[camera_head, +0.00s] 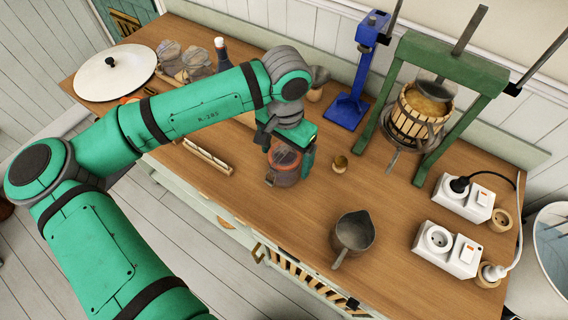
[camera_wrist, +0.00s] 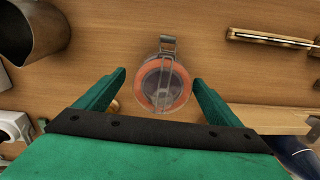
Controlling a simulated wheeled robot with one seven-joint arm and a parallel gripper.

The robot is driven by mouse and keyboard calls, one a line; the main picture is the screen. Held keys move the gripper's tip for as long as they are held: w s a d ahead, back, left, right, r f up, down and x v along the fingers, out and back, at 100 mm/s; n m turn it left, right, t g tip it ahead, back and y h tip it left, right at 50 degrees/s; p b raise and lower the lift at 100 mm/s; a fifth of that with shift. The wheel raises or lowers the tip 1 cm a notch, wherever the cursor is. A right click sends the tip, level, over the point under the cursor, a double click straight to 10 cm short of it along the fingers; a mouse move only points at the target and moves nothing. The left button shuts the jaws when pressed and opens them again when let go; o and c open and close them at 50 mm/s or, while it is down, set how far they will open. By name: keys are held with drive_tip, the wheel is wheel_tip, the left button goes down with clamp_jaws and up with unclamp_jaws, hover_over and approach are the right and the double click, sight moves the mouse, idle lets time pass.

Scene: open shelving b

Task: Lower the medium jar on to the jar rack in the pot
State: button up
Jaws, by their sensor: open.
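A clear glass jar (camera_head: 284,165) with an orange-red ring stands upright on the wooden counter, under my gripper (camera_head: 290,152). In the wrist view the jar (camera_wrist: 162,88) shows from above, with a wire clip across its lid. My gripper (camera_wrist: 160,76) is open, one green finger on each side of the jar with a gap on both sides. A white round vessel (camera_head: 522,285) with a bluish inside, probably the pot, is cut off at the right edge of the head view. I cannot make out a jar rack in it.
A metal jug (camera_head: 352,235) and white socket boxes (camera_head: 447,250) stand between the jar and the right edge. A green press (camera_head: 455,68) and blue stand (camera_head: 347,108) are at the back. Glass jars (camera_head: 194,62) and a white lid (camera_head: 113,72) are at left.

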drive_tip(key=shift+w+a+f, duration=0.1)
drive_tip(key=shift+w+f, duration=0.05)
drive_tip(key=shift+f, duration=1.35)
drive_tip(key=shift+w+f, duration=0.1)
drive_tip(key=shift+f, duration=1.35)
drive_tip(key=c, duration=2)
drive_tip(key=shift+o, duration=0.2)
drive_tip(key=shift+r, duration=0.3)
